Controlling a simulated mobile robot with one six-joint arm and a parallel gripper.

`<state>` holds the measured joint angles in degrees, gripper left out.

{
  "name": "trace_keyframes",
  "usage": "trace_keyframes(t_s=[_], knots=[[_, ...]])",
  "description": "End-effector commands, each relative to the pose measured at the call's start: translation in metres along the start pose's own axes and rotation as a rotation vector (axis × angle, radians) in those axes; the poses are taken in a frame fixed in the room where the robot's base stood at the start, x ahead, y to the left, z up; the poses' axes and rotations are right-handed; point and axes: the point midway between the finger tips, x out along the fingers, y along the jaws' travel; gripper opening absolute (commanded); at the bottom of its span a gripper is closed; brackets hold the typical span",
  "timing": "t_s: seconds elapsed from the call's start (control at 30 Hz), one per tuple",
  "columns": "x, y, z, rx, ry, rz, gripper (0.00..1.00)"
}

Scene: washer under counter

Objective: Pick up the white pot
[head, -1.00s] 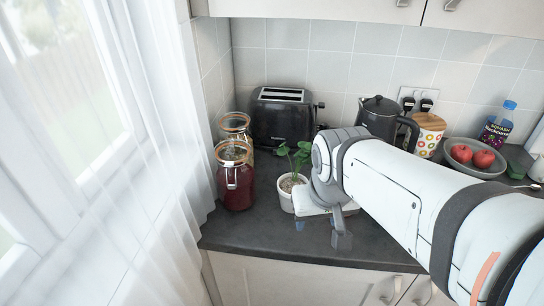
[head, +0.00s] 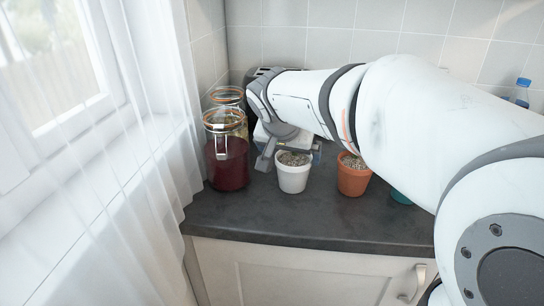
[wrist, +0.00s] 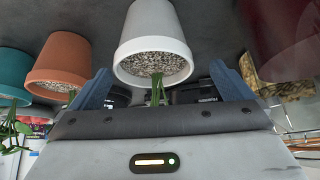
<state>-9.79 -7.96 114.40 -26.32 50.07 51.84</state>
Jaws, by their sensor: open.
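The white pot (head: 293,178) stands upright on the dark counter, filled with pale gravel. My gripper (head: 290,154) is open at its rim, with one finger on the left of it and the other on its right. In the wrist view, which looks upside down, the white pot (wrist: 152,32) lies between and ahead of the two blue fingertips of my gripper (wrist: 163,88), with gaps on both sides. A green stem (wrist: 158,90) shows between the fingers. The plant's leaves are hidden behind my gripper in the head view.
A glass jar of dark red contents (head: 228,165) stands close on the left, another jar (head: 226,97) behind it. A terracotta pot (head: 353,177) and a partly hidden teal pot (head: 400,197) stand to the right. Free counter (head: 300,218) lies in front.

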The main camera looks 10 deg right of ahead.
Motion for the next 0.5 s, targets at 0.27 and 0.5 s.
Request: trace_keyframes(t_s=[0.27, 0.5], knots=[[0.041, 0.006, -0.002, 0.000, -0.003, 0.002, 1.00], [0.046, 0.006, -0.003, 0.000, -0.001, 0.000, 1.00]])
